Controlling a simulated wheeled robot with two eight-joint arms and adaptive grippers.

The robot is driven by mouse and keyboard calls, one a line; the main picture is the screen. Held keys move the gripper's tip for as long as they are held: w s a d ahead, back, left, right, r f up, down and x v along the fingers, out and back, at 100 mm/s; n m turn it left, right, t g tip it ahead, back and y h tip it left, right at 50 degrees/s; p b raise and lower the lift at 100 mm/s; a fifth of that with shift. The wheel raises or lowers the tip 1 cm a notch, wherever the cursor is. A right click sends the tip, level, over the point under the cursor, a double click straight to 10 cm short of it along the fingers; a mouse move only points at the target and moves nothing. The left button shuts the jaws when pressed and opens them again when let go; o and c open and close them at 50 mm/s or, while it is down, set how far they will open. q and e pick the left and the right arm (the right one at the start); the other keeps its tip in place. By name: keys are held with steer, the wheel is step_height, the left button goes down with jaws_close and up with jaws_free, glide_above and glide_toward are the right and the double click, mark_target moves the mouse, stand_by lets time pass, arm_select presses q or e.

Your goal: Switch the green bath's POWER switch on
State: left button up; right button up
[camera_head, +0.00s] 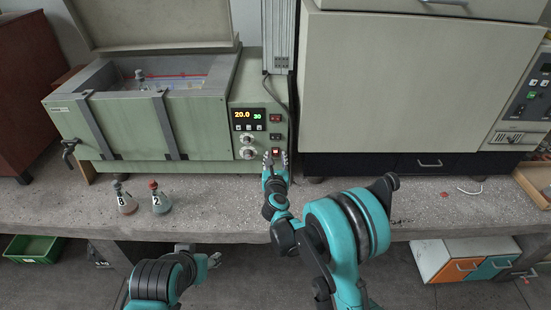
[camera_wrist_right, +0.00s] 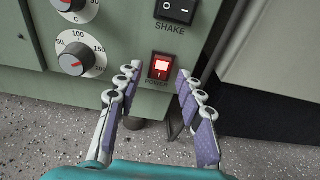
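The green bath (camera_head: 120,125) stands at the back left of the bench, with its control panel at its right end. Its POWER switch (camera_wrist_right: 161,67) is low on the panel and glows red; it also shows in the head view (camera_head: 276,151). The panel display (camera_head: 249,118) is lit and reads 20.0 and 30. My right gripper (camera_wrist_right: 157,76) is open, with its fingers on either side of the POWER switch and nothing between them. I cannot tell whether a finger touches the panel. My left gripper (camera_head: 210,260) is low, in front of the bench edge; its opening is unclear.
The dark SHAKE switch (camera_wrist_right: 175,10) sits above POWER, with two dials (camera_head: 247,147) to the left. Two flasks (camera_head: 125,203) (camera_head: 160,200) stand on the bench in front of the bath. A large beige cabinet (camera_head: 400,85) stands to the right. The bench front is mostly clear.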

steer(key=s+r, duration=0.1)
steer(key=s, duration=1)
steer(key=shift+s+r, duration=0.25)
steer(key=shift+s, duration=0.1)
steer(key=s+r+n+y, duration=0.3)
steer(key=r+n, duration=0.4)
steer(key=n, duration=0.3)
steer(key=s+r+n+y, duration=0.35)
steer(key=r+n, duration=0.35)
steer(key=n, duration=0.3)
steer(key=s+d+f+n+g+h, duration=0.3)
steer(key=s+d+f+n, duration=0.3)
steer(key=s+d+n, duration=0.2)
steer(key=s+d+f+n+g+h, duration=0.3)
steer(key=s+d+f+n+g, duration=0.3)
steer(key=s, duration=0.7)
steer(key=d+n, duration=0.2)
steer(key=d, duration=0.2)
steer(key=shift+s+f, duration=0.15)
steer(key=shift+f, duration=0.15)
